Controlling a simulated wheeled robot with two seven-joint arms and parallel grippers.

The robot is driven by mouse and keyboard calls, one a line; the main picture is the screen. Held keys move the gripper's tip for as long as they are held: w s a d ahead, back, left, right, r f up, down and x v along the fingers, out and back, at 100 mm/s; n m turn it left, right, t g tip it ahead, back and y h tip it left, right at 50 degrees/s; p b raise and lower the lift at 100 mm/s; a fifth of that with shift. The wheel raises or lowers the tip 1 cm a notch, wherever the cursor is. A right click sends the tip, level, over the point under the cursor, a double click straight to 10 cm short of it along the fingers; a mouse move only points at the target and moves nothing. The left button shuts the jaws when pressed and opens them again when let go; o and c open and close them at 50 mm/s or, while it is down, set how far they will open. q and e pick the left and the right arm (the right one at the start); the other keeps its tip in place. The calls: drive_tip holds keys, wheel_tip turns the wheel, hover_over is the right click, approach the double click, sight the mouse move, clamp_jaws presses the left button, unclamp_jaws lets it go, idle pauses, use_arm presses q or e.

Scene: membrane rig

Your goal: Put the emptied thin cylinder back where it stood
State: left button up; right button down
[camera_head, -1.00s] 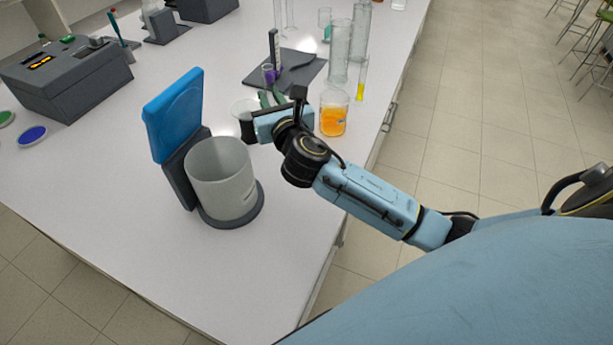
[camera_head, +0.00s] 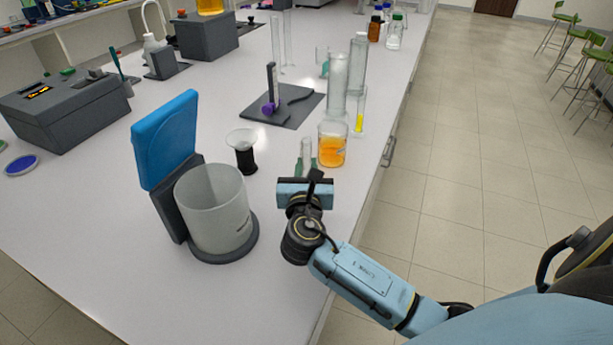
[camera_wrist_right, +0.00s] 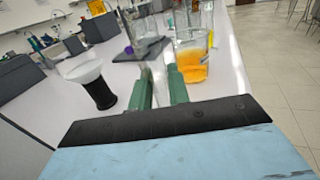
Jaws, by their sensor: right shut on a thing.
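My right gripper (camera_head: 305,166) is shut on the thin cylinder (camera_head: 306,149), a clear, empty-looking glass that is hard to make out between the green fingers. It is held over the bench, left of the beaker of orange liquid (camera_head: 332,150). In the right wrist view the green fingers (camera_wrist_right: 160,92) point away from me, and the glass between them is faint. Its base is hidden, so I cannot tell whether it touches the bench. My left gripper is not in view.
A funnel on a black base (camera_head: 243,155) stands left of the gripper. A dark plate (camera_head: 295,110) with a purple-tipped stand, tall glass cylinders (camera_head: 338,88) and a thin cylinder with yellow liquid (camera_head: 360,120) stand behind. A frosted bin (camera_head: 215,215) is nearer left. Bench is clear in front.

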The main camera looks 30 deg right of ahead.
drive_tip(key=shift+f, duration=0.85)
drive_tip(key=c, duration=1.3)
unclamp_jaws()
drive_tip(key=shift+f, duration=0.15)
drive_tip(key=shift+r, duration=0.2)
drive_tip(key=v, duration=1.2)
